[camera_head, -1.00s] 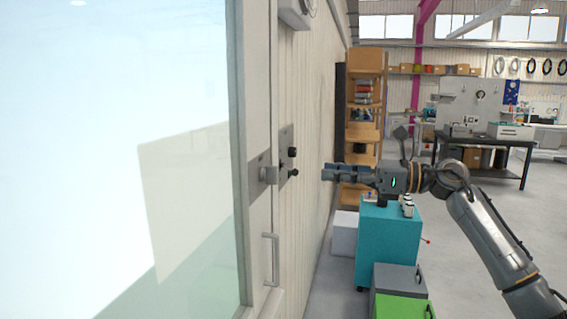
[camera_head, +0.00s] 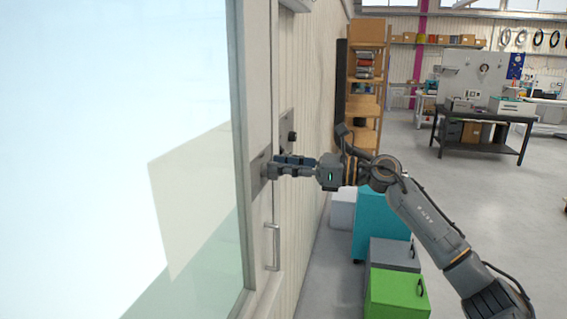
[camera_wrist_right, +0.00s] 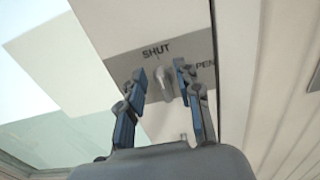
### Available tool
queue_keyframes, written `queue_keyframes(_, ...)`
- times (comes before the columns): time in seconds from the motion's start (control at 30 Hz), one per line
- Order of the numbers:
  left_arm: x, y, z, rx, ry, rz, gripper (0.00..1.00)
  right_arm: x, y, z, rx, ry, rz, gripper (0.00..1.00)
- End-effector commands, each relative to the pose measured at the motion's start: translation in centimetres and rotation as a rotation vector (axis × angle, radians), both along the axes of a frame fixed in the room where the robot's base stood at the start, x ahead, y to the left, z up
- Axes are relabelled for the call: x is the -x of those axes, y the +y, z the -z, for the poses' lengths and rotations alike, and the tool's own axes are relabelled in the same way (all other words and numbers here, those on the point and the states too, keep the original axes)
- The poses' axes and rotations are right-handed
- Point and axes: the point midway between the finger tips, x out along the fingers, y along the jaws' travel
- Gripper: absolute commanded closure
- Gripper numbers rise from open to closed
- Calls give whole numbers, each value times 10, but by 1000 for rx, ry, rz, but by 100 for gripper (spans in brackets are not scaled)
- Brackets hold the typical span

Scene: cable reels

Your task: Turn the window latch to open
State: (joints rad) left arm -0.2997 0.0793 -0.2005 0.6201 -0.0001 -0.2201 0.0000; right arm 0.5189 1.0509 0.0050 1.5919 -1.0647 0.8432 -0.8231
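The window latch (camera_wrist_right: 164,88) is a small grey knob on a grey plate (camera_wrist_right: 195,38) marked SHUT and, partly covered, OPEN. The knob lies lengthwise toward the word SHUT. My right gripper (camera_wrist_right: 162,76) is open, with one blue-padded finger on each side of the knob. I cannot tell if either finger touches it. In the head view my right gripper (camera_head: 276,166) reaches the plate (camera_head: 257,175) on the window frame and hides the knob. My left gripper is not in view.
A vertical handle (camera_head: 274,248) sits below the plate. Another plate with a black knob (camera_head: 292,137) is on the wall just right. A teal cabinet (camera_head: 380,225), a grey box (camera_head: 393,255) and a green box (camera_head: 398,293) stand below my arm. The floor at right is clear.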

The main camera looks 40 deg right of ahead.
Motion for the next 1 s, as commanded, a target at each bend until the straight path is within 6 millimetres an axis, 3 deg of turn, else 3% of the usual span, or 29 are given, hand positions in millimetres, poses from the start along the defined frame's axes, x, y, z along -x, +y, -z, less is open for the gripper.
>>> queue_keyframes(0.03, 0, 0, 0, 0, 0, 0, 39, 0, 0, 0, 0, 0, 0, 70)
queue_keyframes(0.2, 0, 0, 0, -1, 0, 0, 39, 0, 0, 0, -1, 1, 0, 100)
queue_keyframes(0.67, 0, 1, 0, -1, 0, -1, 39, 0, -2, -1, -42, 36, 1, 100)
queue_keyframes(1.0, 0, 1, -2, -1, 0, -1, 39, -3, -6, -1, -227, 193, 3, 100)
